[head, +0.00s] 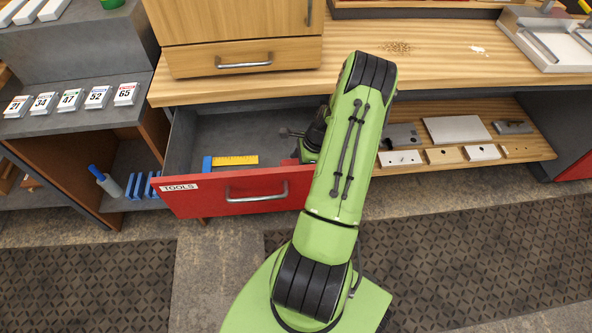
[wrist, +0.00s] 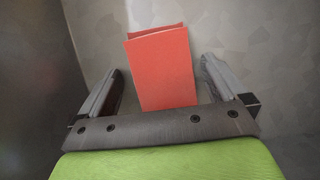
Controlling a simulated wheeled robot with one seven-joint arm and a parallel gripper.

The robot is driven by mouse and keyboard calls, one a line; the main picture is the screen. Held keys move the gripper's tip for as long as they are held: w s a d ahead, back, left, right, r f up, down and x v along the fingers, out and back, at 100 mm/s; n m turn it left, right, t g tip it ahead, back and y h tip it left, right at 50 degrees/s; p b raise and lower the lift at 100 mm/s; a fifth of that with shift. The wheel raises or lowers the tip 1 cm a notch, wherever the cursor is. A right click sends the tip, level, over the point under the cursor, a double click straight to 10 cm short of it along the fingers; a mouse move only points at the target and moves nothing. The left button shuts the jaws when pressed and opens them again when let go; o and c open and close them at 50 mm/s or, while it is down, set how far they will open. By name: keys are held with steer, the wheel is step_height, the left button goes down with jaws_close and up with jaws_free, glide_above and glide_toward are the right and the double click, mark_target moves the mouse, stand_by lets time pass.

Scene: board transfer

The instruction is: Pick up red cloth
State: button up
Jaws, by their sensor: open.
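The red cloth (wrist: 165,75) is a folded rectangle lying on the grey drawer floor in the wrist view. In the head view, a small red patch (head: 290,161) beside my arm appears to be part of it; my arm hides the rest. My gripper (wrist: 162,72) is open, with one finger on each side of the cloth and a gap visible on both sides. The fingers do not appear to grip it. In the head view, my gripper reaches into the right part of the open drawer and is mostly hidden by my arm.
The drawer has a red front (head: 215,193) labelled TOOLS. A yellow ruler (head: 236,160) and a blue item (head: 207,164) lie inside, left of my gripper. A wooden cabinet (head: 240,40) stands above. A shelf with plates (head: 455,130) is at the right.

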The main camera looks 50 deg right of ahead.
steer(key=c, duration=1.1)
steer(key=shift+o, duration=0.2)
steer(key=shift+r, duration=0.1)
step_height(320, 180, up, 10)
steer(key=p, duration=0.3)
steer(key=shift+c, duration=1.1)
